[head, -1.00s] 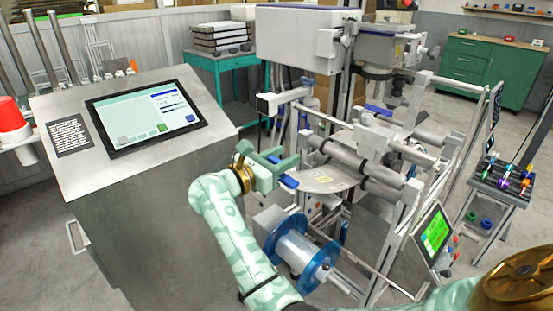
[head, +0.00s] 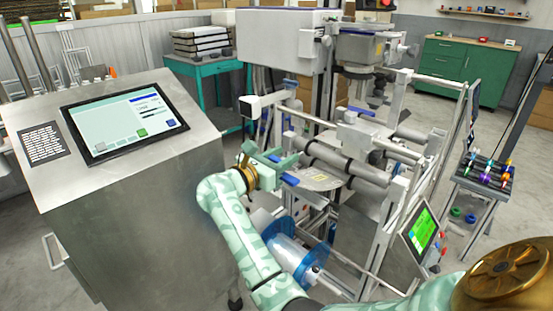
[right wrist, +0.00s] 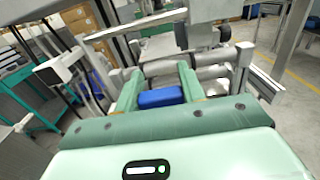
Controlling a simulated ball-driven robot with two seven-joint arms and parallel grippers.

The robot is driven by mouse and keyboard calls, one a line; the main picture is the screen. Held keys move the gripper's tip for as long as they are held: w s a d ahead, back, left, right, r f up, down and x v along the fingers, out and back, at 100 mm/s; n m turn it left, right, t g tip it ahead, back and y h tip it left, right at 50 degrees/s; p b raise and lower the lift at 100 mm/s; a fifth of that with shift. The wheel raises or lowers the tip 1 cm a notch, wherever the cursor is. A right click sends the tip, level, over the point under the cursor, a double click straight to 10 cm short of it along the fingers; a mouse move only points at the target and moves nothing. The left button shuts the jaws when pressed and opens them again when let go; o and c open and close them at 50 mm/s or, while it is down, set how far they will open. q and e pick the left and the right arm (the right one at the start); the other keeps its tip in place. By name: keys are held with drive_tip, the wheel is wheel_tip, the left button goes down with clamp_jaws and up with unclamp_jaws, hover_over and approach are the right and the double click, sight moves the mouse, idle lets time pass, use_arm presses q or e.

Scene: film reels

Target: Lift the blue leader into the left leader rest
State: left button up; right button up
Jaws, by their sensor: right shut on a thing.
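My right gripper (head: 288,169) is in the middle of the head view, at the left front of the film machine. It is shut on the blue leader (right wrist: 160,97), a small blue block between the two green fingers in the right wrist view. The leader also shows as a blue bit (head: 290,180) beside the fingers in the head view. It is held close to a metal plate (head: 320,179) with a yellow label, in front of grey rollers (head: 345,162). I cannot tell whether it touches the plate. I cannot clearly pick out the left leader rest. My left gripper is not in view.
A steel console (head: 130,200) with a screen stands left of my right arm. Metal posts and a small green-lit screen (head: 421,232) stand right. Rollers lie just beyond the fingers.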

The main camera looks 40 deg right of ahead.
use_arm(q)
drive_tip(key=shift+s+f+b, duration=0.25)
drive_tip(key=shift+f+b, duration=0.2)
use_arm(e)
drive_tip(key=shift+w+d+f, duration=0.1)
drive_tip(key=shift+d+f, duration=0.15)
drive_tip(key=shift+d, duration=0.55)
drive_tip(key=shift+d+f, duration=0.25)
drive_tip(key=shift+d, duration=0.5)
use_arm(q)
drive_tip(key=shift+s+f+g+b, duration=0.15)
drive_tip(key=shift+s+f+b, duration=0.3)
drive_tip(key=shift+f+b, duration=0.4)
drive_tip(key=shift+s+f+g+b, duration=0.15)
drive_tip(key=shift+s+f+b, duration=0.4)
drive_tip(key=shift+b, duration=0.4)
use_arm(e)
drive_tip(key=d+f, duration=0.3)
drive_tip(key=d, duration=0.6)
drive_tip(key=shift+w+d, duration=0.3)
drive_tip(key=shift+w, duration=0.05)
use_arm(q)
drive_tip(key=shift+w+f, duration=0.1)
